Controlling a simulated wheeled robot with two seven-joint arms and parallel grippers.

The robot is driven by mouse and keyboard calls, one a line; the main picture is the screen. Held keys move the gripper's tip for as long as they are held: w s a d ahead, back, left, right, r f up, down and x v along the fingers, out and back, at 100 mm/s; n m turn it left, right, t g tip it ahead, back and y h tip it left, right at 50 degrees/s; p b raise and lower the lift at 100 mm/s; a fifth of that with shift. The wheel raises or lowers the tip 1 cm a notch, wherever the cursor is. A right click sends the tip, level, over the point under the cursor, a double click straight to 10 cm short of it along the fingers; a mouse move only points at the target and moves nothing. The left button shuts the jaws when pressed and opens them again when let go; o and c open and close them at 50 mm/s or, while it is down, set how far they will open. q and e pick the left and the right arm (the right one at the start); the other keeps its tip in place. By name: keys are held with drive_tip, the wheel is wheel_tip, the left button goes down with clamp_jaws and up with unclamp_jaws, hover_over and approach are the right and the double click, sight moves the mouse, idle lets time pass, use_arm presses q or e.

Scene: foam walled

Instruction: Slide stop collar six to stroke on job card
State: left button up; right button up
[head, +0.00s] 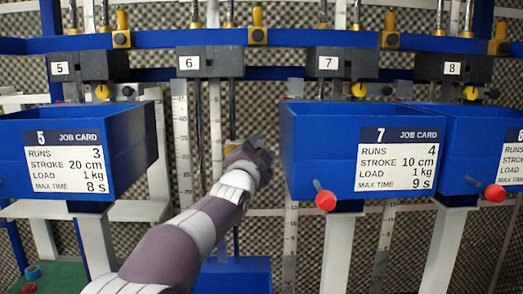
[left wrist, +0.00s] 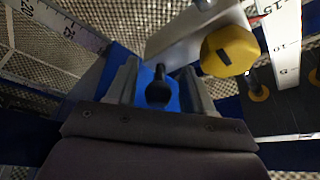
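Station six has a dark block labelled 6 (head: 210,62) on the blue rail, with a scale strip (head: 182,140) and rods below it. A yellow part (head: 231,146), perhaps stop collar six, shows beside my left gripper (head: 260,150), mostly hidden by it. In the left wrist view a yellow knob (left wrist: 230,50) on a pale grey block (left wrist: 190,38) is just beyond my left gripper (left wrist: 158,88). Its fingers are apart, with a black knob (left wrist: 158,90) seen between them and blue showing on both sides. No job card for six is readable. My right gripper is out of view.
Blue bins with job card five (head: 67,163) and job card seven (head: 399,158) flank my left arm. A red-tipped handle (head: 325,200) sticks out below bin seven. A blue box (head: 232,274) lies low between them. Another scale (left wrist: 62,22) is close in the left wrist view.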

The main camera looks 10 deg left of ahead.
use_arm(q)
drive_tip(key=shift+s+f, duration=0.1)
drive_tip(key=b+v, duration=0.8)
drive_tip(key=v, duration=0.4)
drive_tip(key=shift+s, duration=0.25)
